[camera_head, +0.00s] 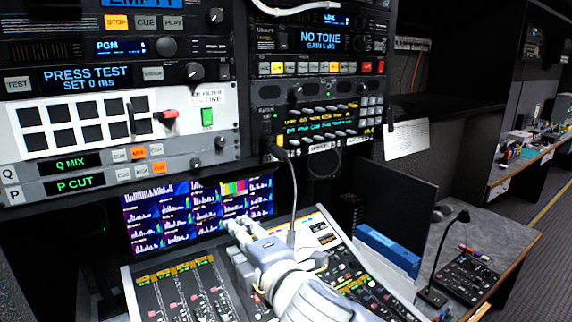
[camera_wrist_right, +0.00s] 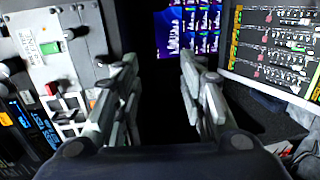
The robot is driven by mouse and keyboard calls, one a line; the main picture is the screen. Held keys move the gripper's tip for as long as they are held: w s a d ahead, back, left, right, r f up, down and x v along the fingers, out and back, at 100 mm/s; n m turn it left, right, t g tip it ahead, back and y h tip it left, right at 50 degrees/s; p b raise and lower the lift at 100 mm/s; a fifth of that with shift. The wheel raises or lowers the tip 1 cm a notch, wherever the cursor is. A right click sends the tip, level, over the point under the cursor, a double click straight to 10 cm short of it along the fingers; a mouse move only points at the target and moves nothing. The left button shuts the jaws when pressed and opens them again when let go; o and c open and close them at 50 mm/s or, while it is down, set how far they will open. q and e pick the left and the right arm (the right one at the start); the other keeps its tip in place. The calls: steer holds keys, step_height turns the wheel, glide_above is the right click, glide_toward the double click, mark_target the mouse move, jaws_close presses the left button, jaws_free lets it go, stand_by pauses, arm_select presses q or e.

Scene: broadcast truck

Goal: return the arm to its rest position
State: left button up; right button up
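My right arm (camera_head: 300,285) comes in from the bottom of the head view and reaches up and left over the sloped mixing console. Its gripper (camera_head: 236,228) is in front of the lower edge of the multi-picture monitor (camera_head: 165,218). In the right wrist view, the gripper (camera_wrist_right: 160,72) has its two fingers clearly apart, with nothing between them. The monitor also shows there beyond the fingers (camera_wrist_right: 180,25). I cannot tell whether the gripper touches anything. My left gripper is in neither view.
Rack panels (camera_head: 100,120) with buttons and a red-handled lever (camera_head: 168,116) stand above. The console (camera_head: 185,290) lies under my arm. At right are a dark screen (camera_head: 395,205), a blue box (camera_head: 388,248) and a gooseneck microphone (camera_head: 445,245).

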steer(key=s+d+f+m+g+h, duration=0.2)
steer(key=s+d+f+m, duration=0.3)
steer(key=f, duration=0.3)
steer(key=s+d+f+m+g+h, duration=0.1)
steer(key=s+d+f+m, duration=0.1)
steer(key=d+f+m, duration=0.5)
steer(key=s+d+f+m+g+h, duration=0.25)
steer(key=s+d+f, duration=0.2)
steer(key=f, duration=0.45)
steer(key=s+d+f+m+g+h, duration=0.15)
steer(key=s+d+f+m, duration=0.25)
steer(key=s+d+f, duration=0.4)
steer(key=s+d+f+m+g+h, duration=0.1)
steer(key=s+d+f+m+g, duration=0.3)
steer(key=s, duration=0.7)
step_height(320, 180, down, 35)
steer(key=s+d+b, duration=0.1)
steer(key=b, duration=0.7)
steer(key=s+d+f+g+b, duration=0.1)
steer(key=s+f+b, duration=0.2)
steer(key=s+f, duration=0.5)
steer(key=s+d+f+b, duration=0.2)
steer(key=s+f, duration=0.7)
steer(key=f, duration=0.5)
steer(key=shift+d+f+g+h+b, duration=0.2)
steer(key=shift+g+h+b, duration=0.15)
steer(key=shift+b, duration=0.45)
steer(key=shift+n, duration=0.25)
